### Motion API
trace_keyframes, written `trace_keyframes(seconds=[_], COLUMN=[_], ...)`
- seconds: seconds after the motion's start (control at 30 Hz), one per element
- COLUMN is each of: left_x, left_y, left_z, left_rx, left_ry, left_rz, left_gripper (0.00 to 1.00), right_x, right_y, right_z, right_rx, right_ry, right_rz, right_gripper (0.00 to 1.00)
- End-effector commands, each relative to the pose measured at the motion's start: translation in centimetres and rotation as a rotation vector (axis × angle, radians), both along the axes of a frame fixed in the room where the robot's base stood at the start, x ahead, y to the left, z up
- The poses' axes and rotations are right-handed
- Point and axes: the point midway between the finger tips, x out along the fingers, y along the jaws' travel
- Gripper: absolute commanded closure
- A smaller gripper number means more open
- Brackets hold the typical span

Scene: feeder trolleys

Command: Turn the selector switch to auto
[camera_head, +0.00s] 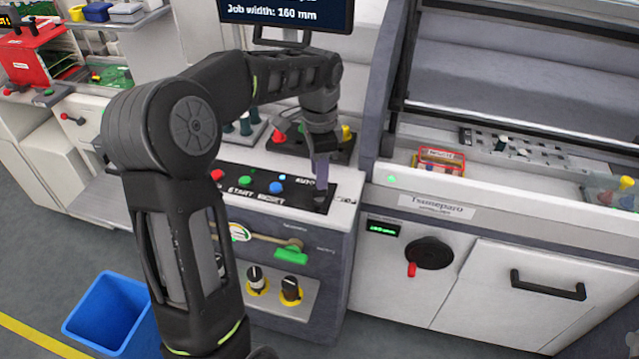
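The black control panel (240,200) lies on top of the grey cabinet, with a red, a green and a blue button and the lettering START and RESET. Part of an AUTO label shows at its right end. My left gripper (321,184) points down over that end, beside the label. A small dark shape at the fingertips may be the selector switch; the gripper hides most of it, so its setting is not readable. Whether the fingers are apart or closed on it cannot be told. My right gripper is not in view.
A monitor (285,14) stands behind. A black handwheel (429,253) is on the white machine to the right. A blue bin (105,312) stands on the floor.

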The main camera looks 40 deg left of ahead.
Motion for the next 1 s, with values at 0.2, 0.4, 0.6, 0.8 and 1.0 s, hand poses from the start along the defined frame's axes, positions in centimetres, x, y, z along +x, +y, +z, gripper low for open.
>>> trace_keyframes(seconds=[0.2,0.4,0.6,0.8,1.0], left_x=[-0.1,0.0,0.0,0.0,0.0], left_y=[0.0,0.0,0.0,0.0,0.0], left_z=[-3.3,-4.6,-4.7,-4.6,-4.6], left_rx=[0.0,0.0,0.0,0.0,0.0], left_ry=[0.004,0.0,0.0,0.0,0.0], left_rz=[-0.001,0.0,0.0,0.0,0.0], left_gripper=[0.67,0.67,0.67,0.81,0.98], right_x=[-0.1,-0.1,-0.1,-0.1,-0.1], right_y=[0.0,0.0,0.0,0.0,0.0], right_z=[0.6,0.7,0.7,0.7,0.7], right_rx=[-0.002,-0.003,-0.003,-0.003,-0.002], right_ry=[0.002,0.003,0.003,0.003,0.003], right_rz=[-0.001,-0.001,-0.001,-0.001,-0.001], right_gripper=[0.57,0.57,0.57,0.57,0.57])
